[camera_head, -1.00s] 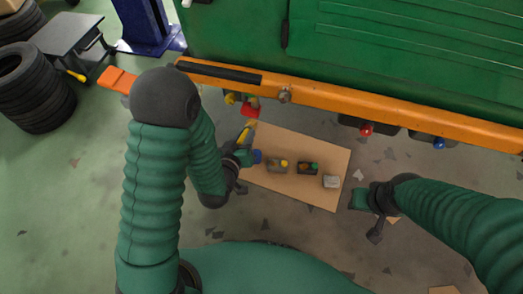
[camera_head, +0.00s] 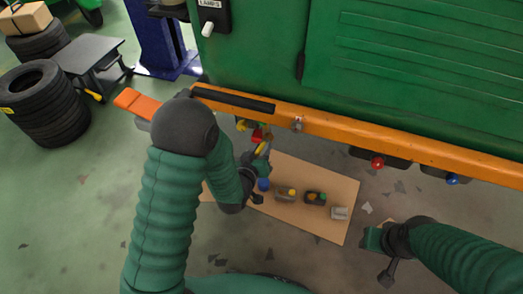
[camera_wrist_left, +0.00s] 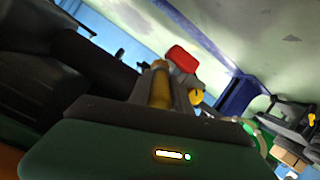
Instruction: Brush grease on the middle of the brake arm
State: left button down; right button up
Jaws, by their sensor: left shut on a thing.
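My left gripper (camera_head: 262,160) is shut on a slim yellow-handled tool, probably the brush (camera_head: 264,148); its yellow handle (camera_wrist_left: 160,85) stands between the fingers in the left wrist view. Its tip is close below a red part (camera_head: 257,134) with a yellow piece beside it, under the orange beam. In the wrist view the red part (camera_wrist_left: 183,58) is just beyond the tool; I cannot tell whether they touch. Which part is the brake arm is unclear, and no grease is discernible. My right gripper (camera_head: 373,240) is low on the right, away from the beam; its jaw opening is unclear.
A cardboard-coloured board (camera_head: 325,228) on the floor holds a blue item (camera_head: 263,184) and several small parts. The green vehicle body with its orange beam (camera_head: 400,145) hangs above. Red (camera_head: 377,163) and blue (camera_head: 452,180) knobs sit under it. Tyres (camera_head: 42,105) stand at left.

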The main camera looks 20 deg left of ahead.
pick_arm(q)
jog(key=shift+w, duration=0.7)
dwell(0.3)
jog(key=shift+d, duration=0.1)
dwell(1.1)
jog(key=shift+s, duration=2.95)
jog(key=shift+s, duration=0.1)
